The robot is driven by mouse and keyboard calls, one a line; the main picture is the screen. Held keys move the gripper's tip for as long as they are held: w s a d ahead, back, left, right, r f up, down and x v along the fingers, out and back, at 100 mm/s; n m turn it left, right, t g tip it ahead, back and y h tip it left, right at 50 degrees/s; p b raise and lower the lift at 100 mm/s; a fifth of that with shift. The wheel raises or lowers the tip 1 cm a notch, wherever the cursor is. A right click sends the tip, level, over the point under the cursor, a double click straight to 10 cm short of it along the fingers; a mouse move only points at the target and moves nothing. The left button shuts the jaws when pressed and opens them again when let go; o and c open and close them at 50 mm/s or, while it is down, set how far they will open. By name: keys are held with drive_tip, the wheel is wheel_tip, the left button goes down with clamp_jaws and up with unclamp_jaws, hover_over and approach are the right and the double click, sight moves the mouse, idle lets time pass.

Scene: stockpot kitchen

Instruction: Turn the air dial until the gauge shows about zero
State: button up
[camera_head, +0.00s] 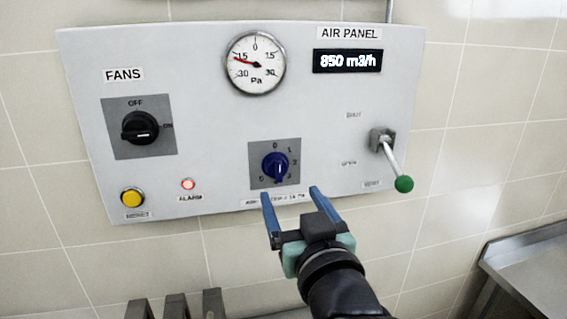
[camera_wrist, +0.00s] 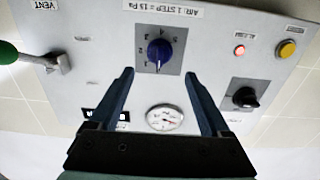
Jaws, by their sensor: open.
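The air dial (camera_head: 275,166) is a blue knob on a grey plate marked with numbers, low in the middle of the panel. The round gauge (camera_head: 255,64) above it has a red needle pointing left, near the left-hand 15 mark, with 0 at the top. My gripper (camera_head: 289,193) is open and empty, its two blue fingers just below and in front of the dial. In the wrist view, which is upside down, the dial (camera_wrist: 159,52) lies beyond the fingertips, between their lines and not touched. The gauge (camera_wrist: 164,118) shows between the fingers.
The panel (camera_head: 220,120) also bears a black fans knob (camera_head: 140,127), a yellow button (camera_head: 132,197), a lit red alarm lamp (camera_head: 188,184), a display (camera_head: 348,61) reading 850 m3/h, and a green-ended lever (camera_head: 403,184) sticking out at right. A metal counter (camera_head: 525,262) stands lower right.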

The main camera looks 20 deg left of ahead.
sight(280, 174)
drive_tip(key=p+x, duration=0.3)
drive_tip(key=x, duration=0.6)
clamp_jaws()
